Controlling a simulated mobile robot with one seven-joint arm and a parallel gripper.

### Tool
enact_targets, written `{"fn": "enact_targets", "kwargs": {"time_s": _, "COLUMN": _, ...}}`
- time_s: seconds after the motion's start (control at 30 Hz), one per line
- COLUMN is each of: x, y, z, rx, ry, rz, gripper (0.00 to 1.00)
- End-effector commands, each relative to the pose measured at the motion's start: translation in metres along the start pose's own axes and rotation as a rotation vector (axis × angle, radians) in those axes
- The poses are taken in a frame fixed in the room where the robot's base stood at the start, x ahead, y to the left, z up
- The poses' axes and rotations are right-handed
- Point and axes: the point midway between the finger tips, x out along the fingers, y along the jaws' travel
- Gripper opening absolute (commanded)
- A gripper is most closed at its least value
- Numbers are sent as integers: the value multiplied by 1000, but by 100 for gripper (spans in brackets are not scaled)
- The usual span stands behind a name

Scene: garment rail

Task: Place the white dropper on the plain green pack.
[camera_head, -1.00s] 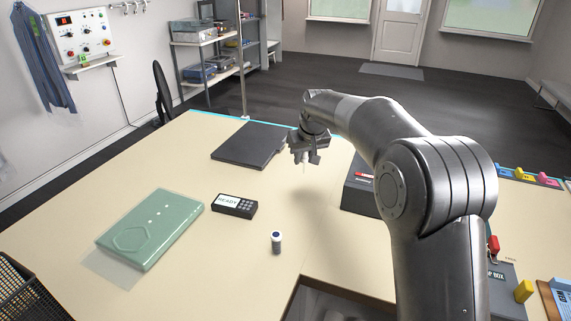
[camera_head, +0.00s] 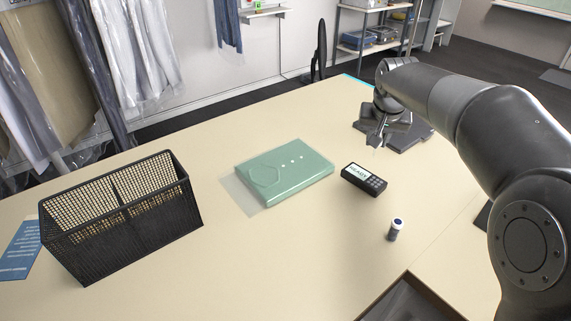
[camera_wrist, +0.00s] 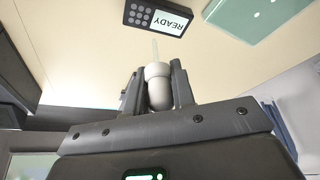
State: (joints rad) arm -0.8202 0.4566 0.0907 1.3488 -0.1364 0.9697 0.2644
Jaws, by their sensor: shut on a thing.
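The plain green pack (camera_head: 285,172) lies flat on the table in the middle of the head view, with a clear sheet showing at its left edge. Its corner also shows at the top right of the wrist view (camera_wrist: 250,14). My gripper (camera_head: 377,140) is above the table, to the right of the pack and apart from it. In the wrist view my gripper (camera_wrist: 158,88) is shut on the white dropper (camera_wrist: 158,84), whose thin tip sticks out past the fingers. In the head view the dropper is small, and only its pale tip shows below the fingers.
A black device reading READY (camera_head: 363,179) lies between the pack and my gripper. A black mesh basket (camera_head: 125,220) stands left of the pack.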

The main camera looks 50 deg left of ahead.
Motion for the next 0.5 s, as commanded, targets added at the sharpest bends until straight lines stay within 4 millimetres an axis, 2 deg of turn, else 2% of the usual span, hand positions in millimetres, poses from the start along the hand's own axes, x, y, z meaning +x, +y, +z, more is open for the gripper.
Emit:
{"fn": "enact_targets", "kwargs": {"time_s": 0.03, "x": -6, "y": -24, "z": 5, "rx": -5, "ry": 3, "rz": -2, "gripper": 2}}
{"fn": "enact_targets", "kwargs": {"time_s": 0.1, "x": -12, "y": -49, "z": 12, "rx": -2, "ry": 5, "rz": 0, "gripper": 2}}
{"fn": "enact_targets", "kwargs": {"time_s": 0.2, "x": -18, "y": -74, "z": 20, "rx": 4, "ry": 9, "rz": 2, "gripper": 2}}
{"fn": "enact_targets", "kwargs": {"time_s": 0.37, "x": -24, "y": -98, "z": 28, "rx": 10, "ry": 14, "rz": 2, "gripper": 2}}
{"fn": "enact_targets", "kwargs": {"time_s": 0.5, "x": -16, "y": -117, "z": 32, "rx": 10, "ry": 13, "rz": 3, "gripper": 2}}
